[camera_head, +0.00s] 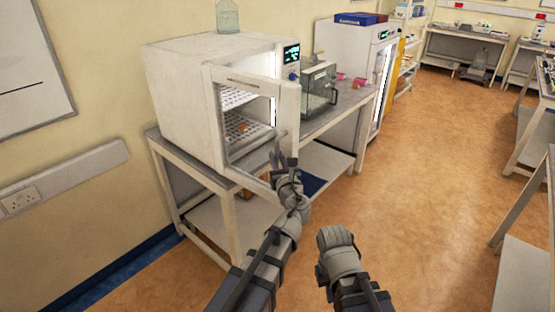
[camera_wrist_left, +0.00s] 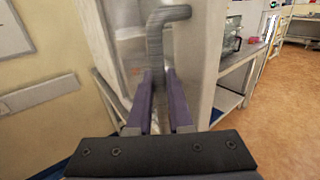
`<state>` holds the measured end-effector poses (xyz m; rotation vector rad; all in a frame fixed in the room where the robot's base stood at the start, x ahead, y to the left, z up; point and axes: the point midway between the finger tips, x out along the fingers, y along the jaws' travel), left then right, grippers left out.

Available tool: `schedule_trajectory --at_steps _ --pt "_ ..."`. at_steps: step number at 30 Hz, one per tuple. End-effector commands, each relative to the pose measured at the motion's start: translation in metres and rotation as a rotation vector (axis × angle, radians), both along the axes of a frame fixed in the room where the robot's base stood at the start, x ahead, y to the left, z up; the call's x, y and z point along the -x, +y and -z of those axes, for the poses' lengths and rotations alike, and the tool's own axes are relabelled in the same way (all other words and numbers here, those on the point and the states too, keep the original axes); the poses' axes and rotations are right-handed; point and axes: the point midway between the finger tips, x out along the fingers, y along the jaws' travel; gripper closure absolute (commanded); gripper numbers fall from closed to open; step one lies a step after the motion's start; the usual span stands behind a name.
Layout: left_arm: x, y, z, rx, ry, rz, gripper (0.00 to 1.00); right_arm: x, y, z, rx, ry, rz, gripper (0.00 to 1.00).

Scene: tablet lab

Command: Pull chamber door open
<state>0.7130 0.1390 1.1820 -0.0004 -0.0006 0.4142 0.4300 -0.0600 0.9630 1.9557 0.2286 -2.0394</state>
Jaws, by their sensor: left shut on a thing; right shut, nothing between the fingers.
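The white chamber (camera_head: 178,95) stands on a bench, its lit inside and wire shelves showing. Its windowed door (camera_head: 212,125) is partly open, swung out from its left edge. The grey bent handle (camera_head: 277,150) is on the door's free right side; it also shows in the left wrist view (camera_wrist_left: 155,45). My left gripper (camera_head: 285,164) is shut on the handle, with its purple fingers (camera_wrist_left: 160,100) on either side of the bar. My right gripper (camera_head: 335,238) is shut and empty, low in front and apart from the door. Its fingertips are hard to make out.
A glass box (camera_head: 318,88) stands on the bench (camera_head: 325,118) right of the chamber. A glass bottle (camera_head: 228,17) stands on the chamber. Another white cabinet (camera_head: 340,50) is beyond. The floor (camera_head: 420,170) to the right is clear up to the tables.

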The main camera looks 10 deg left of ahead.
Motion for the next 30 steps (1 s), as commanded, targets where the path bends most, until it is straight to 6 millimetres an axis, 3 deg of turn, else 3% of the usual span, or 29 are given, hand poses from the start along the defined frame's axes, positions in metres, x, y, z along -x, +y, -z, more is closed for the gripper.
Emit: schedule_trajectory --at_steps 11,12,19,30 --pt "-0.0005 0.0024 -0.0005 -0.002 0.0 -0.006 1.0 -0.0001 0.0001 -0.0002 0.0 0.0 0.0 1.0" --pt "-0.0006 0.0024 -0.0004 -0.002 0.0 -0.006 0.78 0.0 0.0 -0.0002 0.0 0.0 0.0 1.0" --pt "-0.0004 0.0015 -0.0002 -0.001 -0.001 -0.003 0.52 0.0 0.0 -0.0001 0.0 0.0 0.0 1.0" --pt "0.0028 0.0014 0.0 -0.001 0.0 -0.002 0.52 0.0 0.0 0.0 0.0 0.0 0.0 1.0"
